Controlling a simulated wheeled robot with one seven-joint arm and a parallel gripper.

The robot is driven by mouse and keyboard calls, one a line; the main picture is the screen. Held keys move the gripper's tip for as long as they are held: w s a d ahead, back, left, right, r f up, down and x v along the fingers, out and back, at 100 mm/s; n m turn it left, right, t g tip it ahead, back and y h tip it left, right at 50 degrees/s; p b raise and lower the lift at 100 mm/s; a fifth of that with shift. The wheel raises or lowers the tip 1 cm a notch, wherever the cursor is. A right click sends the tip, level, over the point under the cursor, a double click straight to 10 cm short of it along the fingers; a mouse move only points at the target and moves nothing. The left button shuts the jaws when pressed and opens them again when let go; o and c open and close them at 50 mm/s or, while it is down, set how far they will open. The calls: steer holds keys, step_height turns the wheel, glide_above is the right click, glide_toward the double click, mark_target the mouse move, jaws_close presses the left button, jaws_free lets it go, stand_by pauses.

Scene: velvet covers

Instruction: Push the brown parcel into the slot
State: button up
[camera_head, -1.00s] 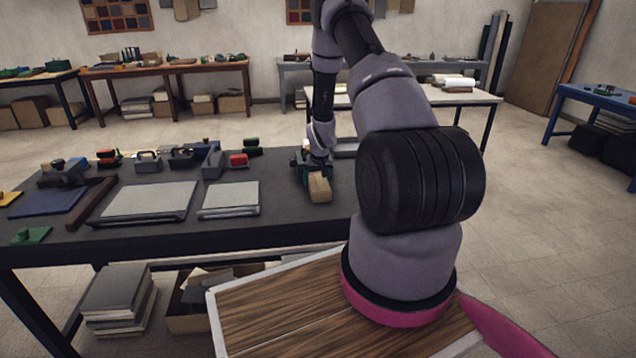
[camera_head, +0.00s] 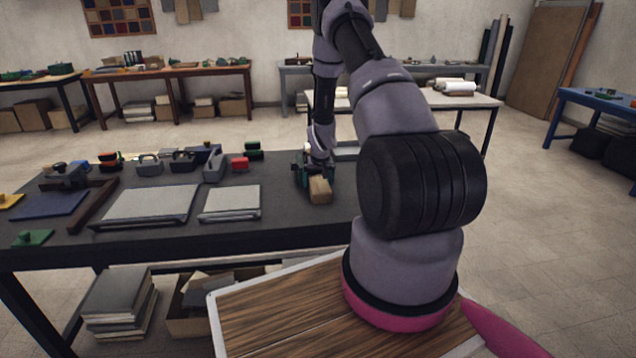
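The brown parcel (camera_head: 320,191) is a small tan block on the dark table (camera_head: 160,243), near its right end. My gripper (camera_head: 316,170) points down at the parcel's far side, close against it or touching it; I cannot tell which. Its dark green fingers show only in part, and their spacing is unclear. I cannot make out a slot; the arm and gripper hide part of the table around the parcel.
Two flat grey boards (camera_head: 150,205) (camera_head: 230,202) lie left of the parcel. A red block (camera_head: 240,163) and several dark tools stand behind them. A light grey tray (camera_head: 346,151) shows behind my gripper.

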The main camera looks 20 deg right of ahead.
steer(key=v, duration=1.1)
